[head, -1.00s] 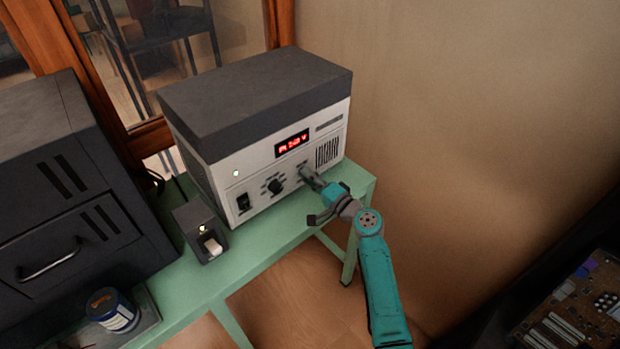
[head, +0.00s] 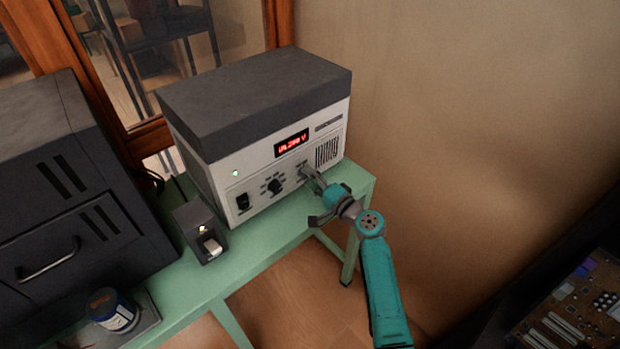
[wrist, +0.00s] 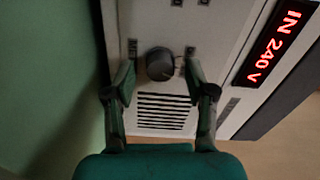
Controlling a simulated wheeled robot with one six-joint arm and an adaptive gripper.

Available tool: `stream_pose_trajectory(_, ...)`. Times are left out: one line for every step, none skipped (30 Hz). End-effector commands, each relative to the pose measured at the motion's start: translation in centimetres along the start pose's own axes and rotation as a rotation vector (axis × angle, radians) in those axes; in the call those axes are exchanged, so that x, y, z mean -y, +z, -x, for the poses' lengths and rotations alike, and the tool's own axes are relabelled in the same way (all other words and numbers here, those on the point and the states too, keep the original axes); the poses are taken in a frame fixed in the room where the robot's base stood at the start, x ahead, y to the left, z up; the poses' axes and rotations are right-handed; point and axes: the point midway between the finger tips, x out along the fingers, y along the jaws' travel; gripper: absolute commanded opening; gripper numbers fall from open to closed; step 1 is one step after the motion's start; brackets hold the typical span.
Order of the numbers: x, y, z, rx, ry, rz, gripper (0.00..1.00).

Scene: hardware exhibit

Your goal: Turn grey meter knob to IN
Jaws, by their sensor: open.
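The grey meter knob (wrist: 160,63) is on the pale front panel of a boxy instrument (head: 262,160), above a slotted vent in the wrist view. My gripper (wrist: 160,68) is open, with one finger on each side of the knob. Narrow gaps seem to separate the fingers from the knob, though contact is hard to judge. In the head view my gripper (head: 309,176) is at the right part of the panel and mostly covers the grey knob. The knob's pointer is not clear.
A black knob (head: 275,186) and a black switch (head: 243,202) are left of my gripper on the panel. A small dark box (head: 196,228) stands in front of the instrument on the green table (head: 262,243). A dark cabinet (head: 70,190) is at left.

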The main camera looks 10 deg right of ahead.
Motion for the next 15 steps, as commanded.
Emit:
stream_pose_trajectory(-0.1, 0.0, 0.6, -0.001, 0.001, -0.001, 0.55)
stream_pose_trajectory(-0.1, 0.0, 1.0, -0.002, 0.001, -0.001, 0.55)
stream_pose_trajectory(-0.1, 0.0, 1.7, -0.003, 0.001, -0.001, 0.55)
stream_pose_trajectory(-0.1, -0.1, 2.2, -0.003, 0.002, -0.001, 0.55)
stream_pose_trajectory(-0.1, -0.1, 2.8, -0.003, 0.001, 0.0, 0.55)
stream_pose_trajectory(-0.2, 0.0, 3.6, -0.003, 0.002, -0.001, 0.55)
stream_pose_trajectory(-0.1, -0.1, 4.3, -0.004, 0.001, 0.0, 0.55)
stream_pose_trajectory(-0.1, -0.1, 4.9, -0.004, 0.002, 0.0, 0.55)
stream_pose_trajectory(-0.2, -0.1, 5.7, -0.004, 0.002, 0.0, 0.55)
stream_pose_trajectory(-0.1, -0.1, 6.3, -0.004, 0.002, -0.001, 0.55)
stream_pose_trajectory(-0.1, -0.1, 6.9, -0.004, 0.001, 0.0, 0.55)
stream_pose_trajectory(-0.2, -0.1, 7.6, -0.004, 0.002, -0.001, 0.55)
stream_pose_trajectory(-0.1, -0.1, 8.1, -0.004, 0.002, -0.001, 0.55)
stream_pose_trajectory(-0.1, -0.1, 8.6, -0.004, 0.002, -0.001, 0.55)
stream_pose_trajectory(-0.2, -0.1, 9.2, -0.004, 0.002, -0.001, 0.55)
